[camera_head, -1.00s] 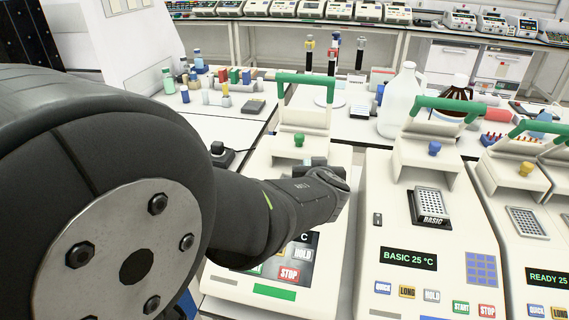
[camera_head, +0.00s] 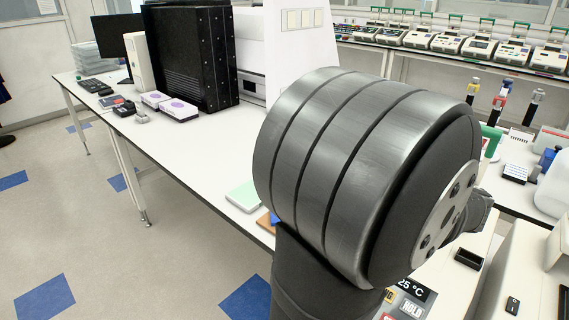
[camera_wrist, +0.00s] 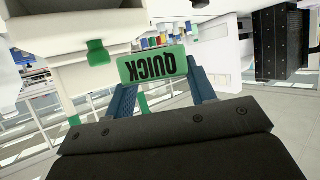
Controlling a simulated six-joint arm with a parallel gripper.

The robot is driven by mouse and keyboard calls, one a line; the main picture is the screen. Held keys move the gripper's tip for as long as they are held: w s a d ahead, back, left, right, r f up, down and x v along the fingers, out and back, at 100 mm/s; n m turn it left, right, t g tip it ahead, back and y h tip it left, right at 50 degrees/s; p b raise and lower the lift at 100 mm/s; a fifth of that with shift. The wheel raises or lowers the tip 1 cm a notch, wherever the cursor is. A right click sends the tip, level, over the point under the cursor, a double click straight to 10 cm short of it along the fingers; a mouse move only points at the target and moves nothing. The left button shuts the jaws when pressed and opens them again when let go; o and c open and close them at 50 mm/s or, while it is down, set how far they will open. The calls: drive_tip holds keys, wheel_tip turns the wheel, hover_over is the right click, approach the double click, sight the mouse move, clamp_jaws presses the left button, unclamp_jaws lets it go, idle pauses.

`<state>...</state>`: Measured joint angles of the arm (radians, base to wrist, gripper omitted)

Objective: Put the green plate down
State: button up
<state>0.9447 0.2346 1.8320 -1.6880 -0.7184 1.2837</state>
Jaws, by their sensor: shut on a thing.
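The green plate (camera_wrist: 134,70), with "QUICK" in dark letters upside down in the wrist view, is between the two blue fingers of my gripper (camera_wrist: 162,88). The gripper is shut on it. The plate appears raised, near a pale cycler body (camera_wrist: 82,84) with a green knob (camera_wrist: 97,52). In the head view my arm hides the fingers and the plate. Part of a thermal cycler with a "25 °C" display (camera_head: 414,288) shows below my arm there.
A light green-topped block (camera_head: 243,195) lies near the front edge of the long white bench (camera_head: 190,146). Black equipment (camera_head: 190,58) and purple-marked boxes (camera_head: 178,109) stand farther back. A white jug (camera_head: 553,188) is at the right. Bare bench lies between the boxes and block.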

drive_tip(key=w+a+f+n+y, duration=0.1)
drive_tip(key=w+a+n+y, duration=0.4)
drive_tip(key=w+a, duration=0.5)
drive_tip(key=w+a+f+n+g+y, duration=0.1)
drive_tip(key=w+a+f+n+y, duration=0.1)
drive_tip(key=w+a, duration=0.4)
drive_tip(key=w+a+f+n+g+y, duration=0.1)
drive_tip(key=w+a+f, duration=0.3)
drive_tip(key=a, duration=0.6)
drive_tip(key=w+a+f+n+g+y, duration=0.1)
drive_tip(key=w+a+f, duration=0.3)
drive_tip(key=w+a, duration=0.4)
drive_tip(key=shift+w+a+n+g+y, duration=0.35)
drive_tip(key=shift+n+g+y, duration=0.05)
drive_tip(key=shift+n+y, duration=0.5)
drive_tip(key=shift+w+a+f, duration=0.25)
drive_tip(key=shift+a+f, duration=0.1)
drive_tip(key=shift+f, duration=1.95)
drive_tip(key=shift+f, duration=0.15)
drive_tip(key=o, duration=1.1)
drive_tip(key=shift+o, duration=0.2)
